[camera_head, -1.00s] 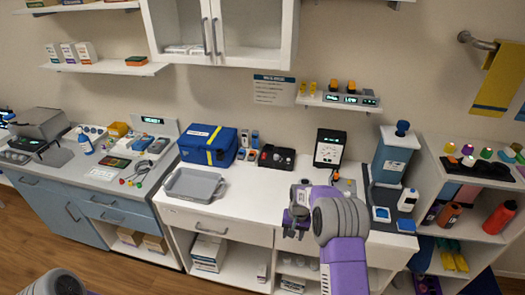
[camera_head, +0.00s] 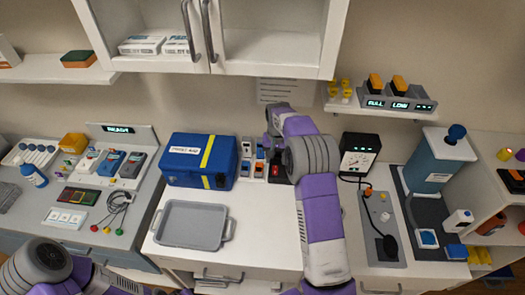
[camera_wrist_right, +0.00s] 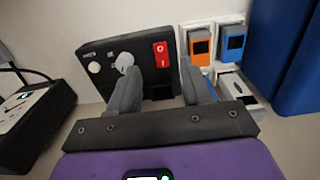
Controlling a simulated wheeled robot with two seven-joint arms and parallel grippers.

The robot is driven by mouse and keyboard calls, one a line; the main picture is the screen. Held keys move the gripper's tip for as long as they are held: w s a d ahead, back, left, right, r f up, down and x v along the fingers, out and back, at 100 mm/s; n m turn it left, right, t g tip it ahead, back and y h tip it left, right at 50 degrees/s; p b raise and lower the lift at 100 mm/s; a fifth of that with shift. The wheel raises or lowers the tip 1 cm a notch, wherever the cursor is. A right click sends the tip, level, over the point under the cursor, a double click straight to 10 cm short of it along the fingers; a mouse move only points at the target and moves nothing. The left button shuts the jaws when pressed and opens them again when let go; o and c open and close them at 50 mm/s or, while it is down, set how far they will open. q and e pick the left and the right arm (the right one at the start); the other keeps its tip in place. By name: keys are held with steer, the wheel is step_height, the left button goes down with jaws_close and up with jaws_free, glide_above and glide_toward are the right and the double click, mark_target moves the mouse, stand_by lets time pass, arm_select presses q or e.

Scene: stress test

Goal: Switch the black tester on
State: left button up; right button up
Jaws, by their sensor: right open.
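The black tester (camera_wrist_right: 110,58) is a box with light knobs, one of them near my left finger in the wrist view, and a red switch (camera_wrist_right: 161,54). Whether the switch is on or off I cannot tell. My right gripper (camera_wrist_right: 160,78) is open, its grey fingers apart over the front of the tester, with the red switch showing between them. Nothing is held. In the head view the right gripper (camera_head: 274,132) is above the tester (camera_head: 281,168), which the arm partly hides. My left arm shows at the bottom left; its gripper is out of view.
Small orange and blue devices (camera_wrist_right: 200,45) stand right beside the tester in the wrist view. A blue bag (camera_head: 200,160) and a grey tray (camera_head: 192,224) are to the left in the head view. A black meter with a white face (camera_head: 357,158) stands to the right.

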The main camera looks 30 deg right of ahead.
mark_target(275, 174)
steer(key=shift+w+f, duration=0.1)
steer(key=shift+f, duration=0.05)
steer(key=f, duration=0.6)
steer(key=shift+s, duration=0.3)
steer(key=shift+w+f, duration=0.1)
steer(key=shift+f, duration=0.4)
